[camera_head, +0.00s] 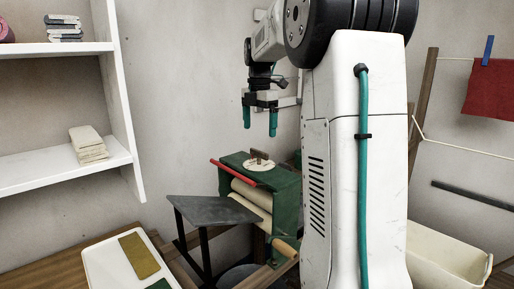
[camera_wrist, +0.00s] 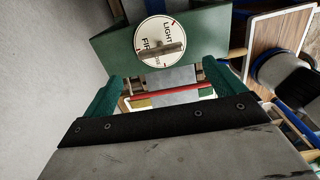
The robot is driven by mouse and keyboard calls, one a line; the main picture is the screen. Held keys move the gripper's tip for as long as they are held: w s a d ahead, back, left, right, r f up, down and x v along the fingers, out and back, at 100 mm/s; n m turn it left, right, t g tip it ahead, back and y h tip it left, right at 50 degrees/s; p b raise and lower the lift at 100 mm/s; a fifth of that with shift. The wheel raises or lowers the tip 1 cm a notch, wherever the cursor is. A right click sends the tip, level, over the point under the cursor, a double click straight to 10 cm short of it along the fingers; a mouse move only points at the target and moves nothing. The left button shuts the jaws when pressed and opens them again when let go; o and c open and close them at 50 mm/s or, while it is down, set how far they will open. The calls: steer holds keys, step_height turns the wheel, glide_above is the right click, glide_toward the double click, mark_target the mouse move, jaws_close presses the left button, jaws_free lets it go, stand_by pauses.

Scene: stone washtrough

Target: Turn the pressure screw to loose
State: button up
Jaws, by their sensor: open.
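The pressure screw is a short T-bar handle (camera_head: 259,155) on a white round dial (camera_head: 259,165), on top of the green wringer (camera_head: 288,190). In the wrist view the handle (camera_wrist: 163,50) crosses the dial (camera_wrist: 152,30), tilted slightly. The words "LIGHT" and "FIRM" can be read; other lettering is partly hidden by the handle. My gripper (camera_head: 259,131), with teal fingers, is open and empty above the screw, pointing down. In the wrist view its fingertips (camera_wrist: 162,72) are apart, and the dial lies beyond them. Nothing touches the handle.
A red bar (camera_head: 232,173) runs along the wringer's top edge, above cream rollers (camera_head: 250,195). A dark grey board (camera_head: 220,209) stands in front. A white tray (camera_head: 103,268) with cloths lies at lower left, below wall shelves (camera_head: 75,165). A cream basin (camera_head: 450,255) is at right.

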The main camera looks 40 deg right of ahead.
mark_target(259, 151)
step_height(259, 151, down, 8)
steer(key=shift+r, duration=0.2)
steer(key=c, duration=1)
